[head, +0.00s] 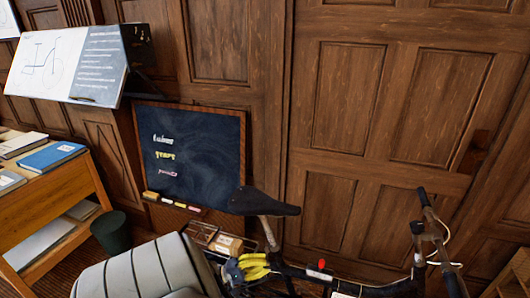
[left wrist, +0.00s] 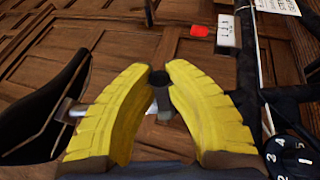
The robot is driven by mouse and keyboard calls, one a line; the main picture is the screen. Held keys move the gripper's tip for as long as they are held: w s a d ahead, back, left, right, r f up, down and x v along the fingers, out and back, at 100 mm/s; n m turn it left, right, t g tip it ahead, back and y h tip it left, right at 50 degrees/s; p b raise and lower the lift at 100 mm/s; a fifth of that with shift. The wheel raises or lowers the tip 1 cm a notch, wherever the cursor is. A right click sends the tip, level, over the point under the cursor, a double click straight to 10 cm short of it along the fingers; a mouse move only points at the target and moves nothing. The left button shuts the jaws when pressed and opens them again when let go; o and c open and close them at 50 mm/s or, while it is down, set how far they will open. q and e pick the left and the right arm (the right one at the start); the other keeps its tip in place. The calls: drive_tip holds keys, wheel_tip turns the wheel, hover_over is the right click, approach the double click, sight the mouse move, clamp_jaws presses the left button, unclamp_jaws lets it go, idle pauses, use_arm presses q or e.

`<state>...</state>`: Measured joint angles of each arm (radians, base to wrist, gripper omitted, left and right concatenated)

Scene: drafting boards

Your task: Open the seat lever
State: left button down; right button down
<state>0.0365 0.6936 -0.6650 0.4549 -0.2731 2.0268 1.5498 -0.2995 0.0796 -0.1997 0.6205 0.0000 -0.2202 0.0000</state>
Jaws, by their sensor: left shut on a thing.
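A bicycle stands low in the head view, with a black saddle (head: 265,203) on a metal seat post (head: 270,234). My left gripper (head: 268,265) has yellow fingers and is at the frame just below the seat post. In the left wrist view my left gripper (left wrist: 158,82) is closed around a small dark round-ended part with a grey stem (left wrist: 160,98), seemingly the seat lever. The fingers hide most of it, so its angle is unclear. The saddle (left wrist: 42,112) is at the left there. My right gripper is not in view.
The handlebar (head: 437,225) rises at the right. A chalkboard (head: 215,150) leans against the panelled wall behind the saddle. A wooden desk (head: 62,190) with books and a dark green bin (head: 112,234) stand at the left. In the wrist view a numbered dial (left wrist: 290,155) sits lower right.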

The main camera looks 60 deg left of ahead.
use_arm(q)
drive_tip(key=c, duration=1.4)
unclamp_jaws()
